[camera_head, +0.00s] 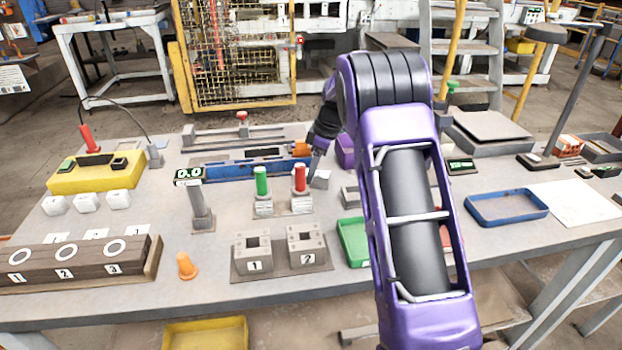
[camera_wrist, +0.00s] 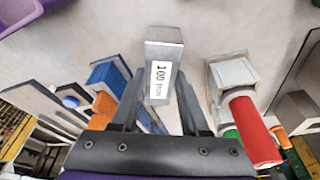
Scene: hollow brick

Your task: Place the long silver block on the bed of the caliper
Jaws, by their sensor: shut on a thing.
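My gripper (camera_wrist: 160,108) is shut on a silver block (camera_wrist: 165,38) with a white "100 mm" label, held between the two fingers. In the head view the block (camera_head: 320,179) shows just right of the red post, below my gripper (camera_head: 316,165); my arm hides part of the area. A long blue fixture (camera_head: 235,171) with an orange piece (camera_head: 302,149) at its right end lies just left of my gripper. It looks like the caliper, though I cannot tell for certain. A "0.0" readout (camera_head: 188,175) stands by its left end. In the wrist view the blue fixture (camera_wrist: 109,73) is left of the block.
A red post (camera_head: 300,180) and a green post (camera_head: 262,182) stand in front of the blue fixture. A grey rail (camera_head: 222,134) with a red knob lies behind. Numbered sockets (camera_head: 281,255) and a green tray (camera_head: 353,240) are nearer. A blue tray (camera_head: 507,207) is right.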

